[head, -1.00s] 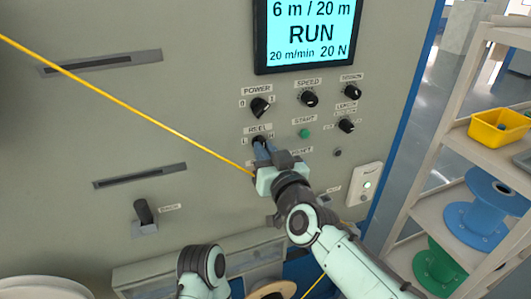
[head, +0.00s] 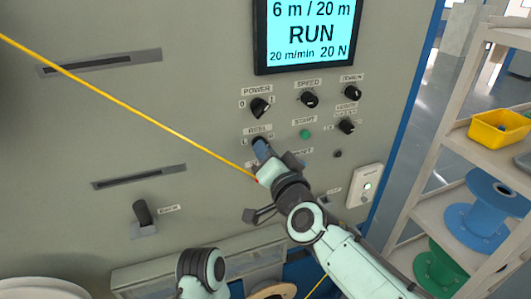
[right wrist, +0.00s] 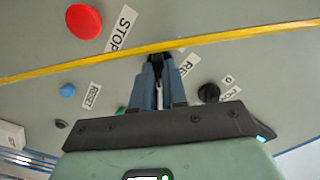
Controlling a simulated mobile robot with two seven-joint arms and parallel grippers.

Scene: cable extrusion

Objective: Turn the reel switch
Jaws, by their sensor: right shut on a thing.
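The reel switch is a small dark knob under the REEL label (head: 257,131) on the grey panel. In the head view my right gripper (head: 260,146) covers most of it. In the right wrist view the blue fingers of my right gripper (right wrist: 163,82) are closed on the knob, and only a dark bit of the reel switch (right wrist: 165,55) shows beyond their tips. Which way the switch points is hidden. My left gripper is not in view.
A taut yellow cable (head: 130,109) runs across the panel, close by my right gripper. The power knob (head: 260,107), the speed knob (head: 309,99) and a green start button (head: 305,134) are nearby. The screen (head: 308,35) reads RUN. A shelf with reels stands right.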

